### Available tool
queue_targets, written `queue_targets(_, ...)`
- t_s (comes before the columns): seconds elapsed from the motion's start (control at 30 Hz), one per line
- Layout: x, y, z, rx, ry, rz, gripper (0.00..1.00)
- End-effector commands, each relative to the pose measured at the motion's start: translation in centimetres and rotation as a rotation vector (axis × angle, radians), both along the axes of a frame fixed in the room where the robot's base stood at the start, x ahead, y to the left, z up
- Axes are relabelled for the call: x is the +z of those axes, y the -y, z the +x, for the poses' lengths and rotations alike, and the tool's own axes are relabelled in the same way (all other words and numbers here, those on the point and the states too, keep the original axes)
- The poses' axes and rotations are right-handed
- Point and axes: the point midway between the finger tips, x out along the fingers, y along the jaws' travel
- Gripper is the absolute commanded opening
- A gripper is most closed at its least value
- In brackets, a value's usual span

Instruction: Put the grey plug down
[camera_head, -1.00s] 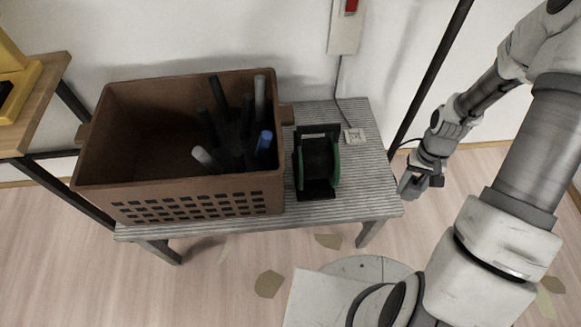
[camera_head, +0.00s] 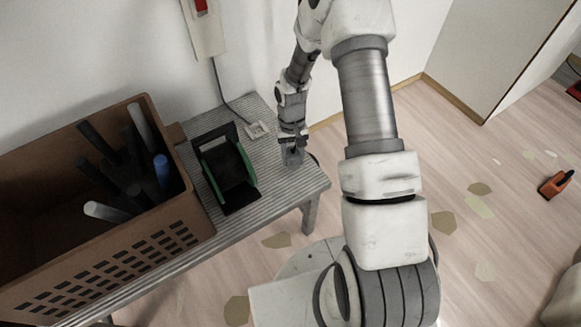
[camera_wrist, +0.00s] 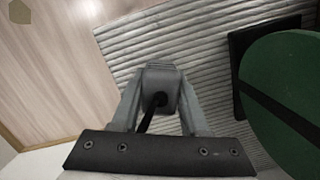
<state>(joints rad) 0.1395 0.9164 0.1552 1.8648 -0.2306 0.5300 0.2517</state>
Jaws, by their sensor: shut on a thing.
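The grey plug (camera_wrist: 160,78) is between the fingers of my gripper (camera_wrist: 161,92) in the wrist view, with a dark hole or cord end facing the camera. My gripper is shut on it. In the head view my gripper (camera_head: 292,156) points down at the right end of the ribbed grey table (camera_head: 285,185). The ribbed top (camera_wrist: 205,40) lies beneath the plug in the wrist view. I cannot tell whether the plug touches it.
A black-and-green holder (camera_head: 228,175) stands left of my gripper; its green disc (camera_wrist: 290,95) is close in the wrist view. A brown crate (camera_head: 150,250) with several rods fills the left. An orange tool (camera_head: 556,184) lies on the floor.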

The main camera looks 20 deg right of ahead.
Motion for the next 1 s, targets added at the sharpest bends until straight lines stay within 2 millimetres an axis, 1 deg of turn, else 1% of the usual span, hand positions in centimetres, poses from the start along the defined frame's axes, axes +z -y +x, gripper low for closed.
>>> queue_targets(0.03,-0.3,-0.2,0.3,0.000,0.001,0.000,0.00)
queue_targets(0.17,-0.9,-0.4,0.5,-0.001,-0.001,0.000,0.00)
queue_targets(0.4,-4.3,-0.4,0.5,-0.001,-0.001,0.000,0.00)
queue_targets(0.67,-4.3,-0.4,0.5,-0.001,0.002,0.000,0.00)
queue_targets(0.8,-4.8,-0.4,0.5,-0.001,0.001,0.000,0.00)
queue_targets(0.83,-4.7,-0.4,0.5,-0.001,0.001,0.000,0.46)
queue_targets(0.9,-4.6,-0.4,0.5,0.000,0.001,0.000,0.59)
queue_targets(1.0,-4.7,-0.4,0.5,-0.001,0.001,0.000,0.74)
